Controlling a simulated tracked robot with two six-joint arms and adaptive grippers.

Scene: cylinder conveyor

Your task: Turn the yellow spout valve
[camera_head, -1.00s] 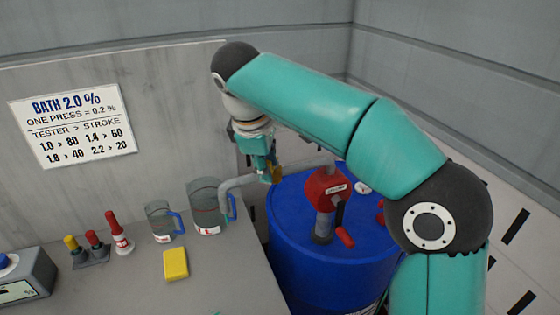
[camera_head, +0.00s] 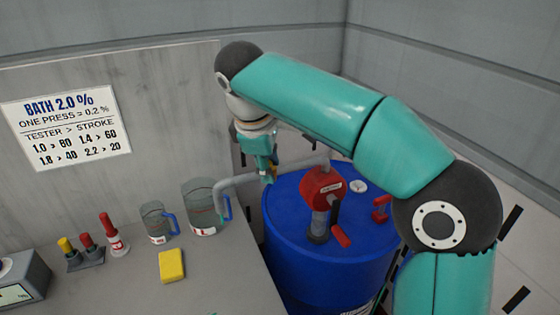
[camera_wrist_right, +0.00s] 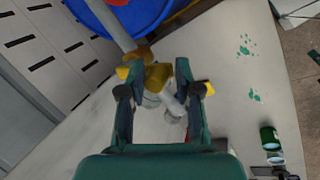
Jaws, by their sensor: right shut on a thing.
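A grey spout pipe (camera_head: 238,181) runs from the red hand pump (camera_head: 322,187) on the blue drum (camera_head: 285,225) and bends down over the large clear jug (camera_head: 201,205). My right gripper (camera_head: 268,172) comes down from above onto the pipe. In the right wrist view, the yellow spout valve (camera_wrist_right: 157,74) lies between the fingers of my right gripper (camera_wrist_right: 164,85), which are shut on it. My left gripper is out of view.
A smaller jug (camera_head: 157,223) and a yellow sponge (camera_head: 171,266) stand on the grey bench (camera_head: 215,275). Bottles with red and yellow tops (camera_head: 88,246) and a tester box (camera_head: 18,280) are at the left. The pump's red crank handle (camera_head: 341,237) hangs over the drum.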

